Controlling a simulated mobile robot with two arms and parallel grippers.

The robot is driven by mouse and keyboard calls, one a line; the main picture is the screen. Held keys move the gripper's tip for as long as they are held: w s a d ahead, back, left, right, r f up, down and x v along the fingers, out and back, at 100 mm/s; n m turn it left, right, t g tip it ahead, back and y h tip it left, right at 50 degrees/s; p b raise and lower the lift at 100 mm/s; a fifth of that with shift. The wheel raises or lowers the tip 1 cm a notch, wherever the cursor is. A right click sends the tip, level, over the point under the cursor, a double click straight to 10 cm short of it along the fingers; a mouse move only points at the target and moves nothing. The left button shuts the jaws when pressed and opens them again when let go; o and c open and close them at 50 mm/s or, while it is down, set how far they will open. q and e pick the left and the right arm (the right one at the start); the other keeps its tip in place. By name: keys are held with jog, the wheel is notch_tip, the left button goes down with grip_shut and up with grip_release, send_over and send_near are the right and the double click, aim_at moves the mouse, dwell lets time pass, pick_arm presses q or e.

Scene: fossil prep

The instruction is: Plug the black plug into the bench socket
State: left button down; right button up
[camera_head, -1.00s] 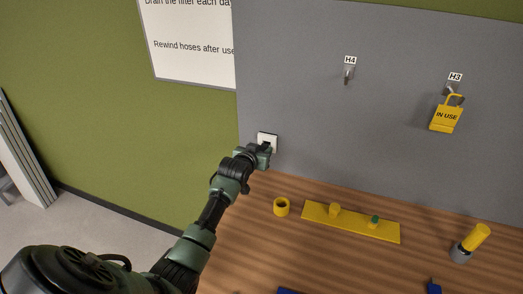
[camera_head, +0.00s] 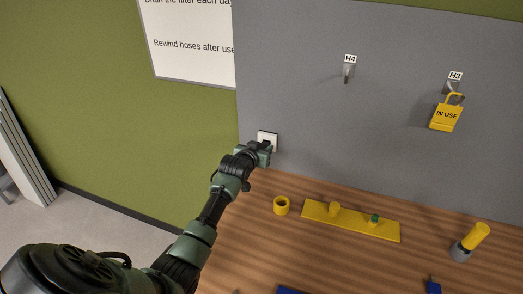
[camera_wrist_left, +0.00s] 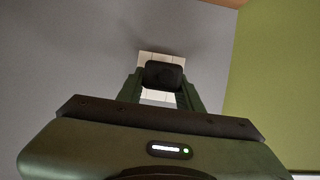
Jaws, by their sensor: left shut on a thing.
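The bench socket (camera_head: 267,136) is a white plate low on the grey back panel, just above the bench top. My left gripper (camera_head: 266,147) is right in front of it and covers its lower part. In the left wrist view the black plug (camera_wrist_left: 164,75) sits between the two green fingers of my left gripper (camera_wrist_left: 163,88), which is shut on it. The plug is in front of the white socket plate (camera_wrist_left: 147,57) and overlaps it. The plug's far face is hidden, so I cannot tell whether its pins are in the socket. My right gripper is not in view.
On the wooden bench (camera_head: 330,260) stand a yellow ring (camera_head: 281,206), a yellow board with knobs (camera_head: 350,222) and a grey-and-yellow cylinder (camera_head: 470,243).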

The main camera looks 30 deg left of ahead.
pick_arm(q)
jog(key=shift+w+a+b, duration=0.15)
jog(key=shift+w+b, duration=0.3)
jog(key=shift+w, duration=0.3)
jog(key=shift+w+r, duration=0.1)
jog(key=shift+r, duration=0.15)
jog(key=shift+s+p, duration=0.3)
jog(key=shift+p, duration=0.45)
jog(key=shift+s+f, duration=0.15)
jog(key=shift+s, duration=0.3)
jog(key=shift+w+f, duration=0.1)
jog(key=shift+p, duration=0.7)
dwell(0.3)
